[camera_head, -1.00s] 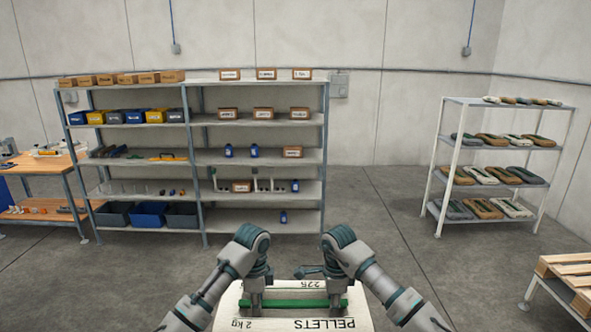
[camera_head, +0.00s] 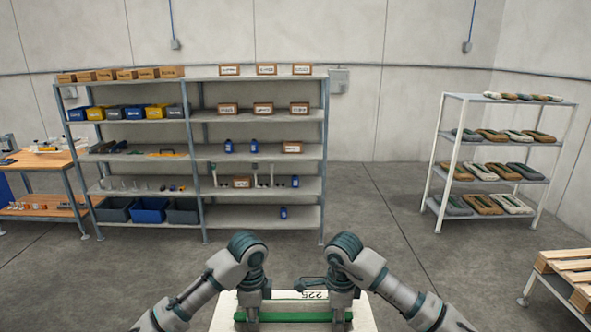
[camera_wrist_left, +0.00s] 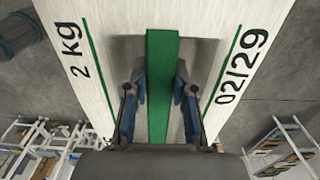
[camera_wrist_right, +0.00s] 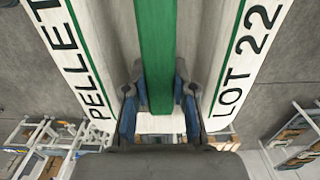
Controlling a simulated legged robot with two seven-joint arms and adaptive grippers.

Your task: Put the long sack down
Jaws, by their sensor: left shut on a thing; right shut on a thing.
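The long sack (camera_head: 285,301) is white with green bands and black print, at the bottom centre of the head view, its near part cut off by the frame edge. A green strip (camera_head: 292,316) runs along its top. My left gripper (camera_head: 252,318) is shut on the strip near one end, and my right gripper (camera_head: 338,318) is shut on it near the other. The left wrist view shows the strip between the left fingers (camera_wrist_left: 161,95) and the sack (camera_wrist_left: 75,60). The right wrist view shows it between the right fingers (camera_wrist_right: 160,92) and the sack (camera_wrist_right: 75,50). What lies under the sack is hidden.
A low rack with wooden slats (camera_head: 565,268) stands at the right edge. A white shelf (camera_head: 438,165) with several small sacks is at the back right. A larger shelf (camera_head: 265,209) with boxes and bins stands at the back left, beside a workbench (camera_head: 40,163). Open floor (camera_head: 385,225) lies between them.

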